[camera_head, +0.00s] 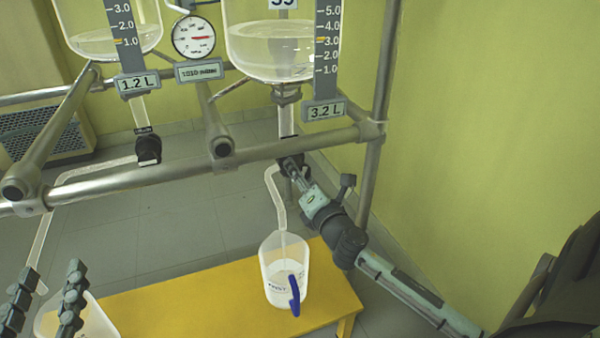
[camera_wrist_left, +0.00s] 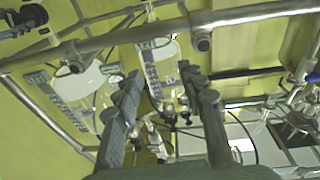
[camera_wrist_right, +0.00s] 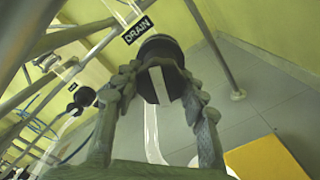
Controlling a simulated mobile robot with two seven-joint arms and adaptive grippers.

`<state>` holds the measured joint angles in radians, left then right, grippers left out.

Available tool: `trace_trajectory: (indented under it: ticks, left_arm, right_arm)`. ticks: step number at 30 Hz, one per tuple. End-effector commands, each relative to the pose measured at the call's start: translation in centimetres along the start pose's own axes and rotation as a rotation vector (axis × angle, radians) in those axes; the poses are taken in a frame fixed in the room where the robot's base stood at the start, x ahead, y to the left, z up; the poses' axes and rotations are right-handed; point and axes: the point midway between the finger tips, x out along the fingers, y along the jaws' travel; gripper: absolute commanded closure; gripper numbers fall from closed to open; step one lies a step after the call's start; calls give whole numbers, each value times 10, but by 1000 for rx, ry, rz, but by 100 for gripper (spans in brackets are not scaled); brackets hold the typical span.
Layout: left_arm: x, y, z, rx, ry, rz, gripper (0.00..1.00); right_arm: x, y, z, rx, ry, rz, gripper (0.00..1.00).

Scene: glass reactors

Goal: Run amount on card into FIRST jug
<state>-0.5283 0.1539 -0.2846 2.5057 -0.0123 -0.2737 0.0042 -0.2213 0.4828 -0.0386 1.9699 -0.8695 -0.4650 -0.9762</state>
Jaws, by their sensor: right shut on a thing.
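The right glass vessel (camera_head: 268,58) holds clear liquid beside a scale; the tag (camera_head: 325,111) below reads 3.2 L. Its black drain valve (camera_head: 288,163) sits under it, with a DRAIN label (camera_wrist_right: 138,30) in the right wrist view. My right gripper (camera_head: 297,170) is shut on the drain valve, which shows between its fingers in the right wrist view (camera_wrist_right: 160,60). A clear tube (camera_head: 277,200) runs down to the mouth of a white jug with a blue handle (camera_head: 272,262); its label is too small to read surely. My left gripper (camera_head: 52,275) is open and empty.
The jug stands on a yellow bench (camera_head: 190,300). A second pale jug (camera_head: 95,320) is partly behind my left gripper. The left vessel (camera_head: 105,40) has a 1.2 L tag and its own black valve (camera_head: 148,150). Metal rails (camera_head: 200,170) cross ahead; a gauge (camera_head: 194,37) hangs between vessels.

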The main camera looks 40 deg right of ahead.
Motion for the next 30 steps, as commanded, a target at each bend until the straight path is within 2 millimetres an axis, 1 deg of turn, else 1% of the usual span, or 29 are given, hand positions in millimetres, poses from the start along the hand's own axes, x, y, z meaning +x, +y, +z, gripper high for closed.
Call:
trace_trajectory:
  ticks: [3,6,8,14,17,23,30]
  left_arm:
    - [0,-3,6,5,-34,-6,60]
    - [-3,-6,20,15,-89,-10,60]
    - [-3,-8,24,19,-112,-14,60]
    - [-7,-18,43,34,-216,-33,60]
    - [-12,-25,56,43,-284,-46,60]
    - [-27,-42,86,62,-452,-81,60]
    - [-57,-66,121,80,-672,-132,60]
  right_arm:
    - [0,0,0,116,-1,-2,87]
    - [0,0,0,212,-1,-3,87]
    - [0,1,0,268,-1,-2,87]
    - [0,1,1,459,-1,-3,87]
    - [0,2,1,554,-2,-3,87]
    - [0,2,2,739,-2,-2,87]
    - [0,2,2,930,-1,-1,87]
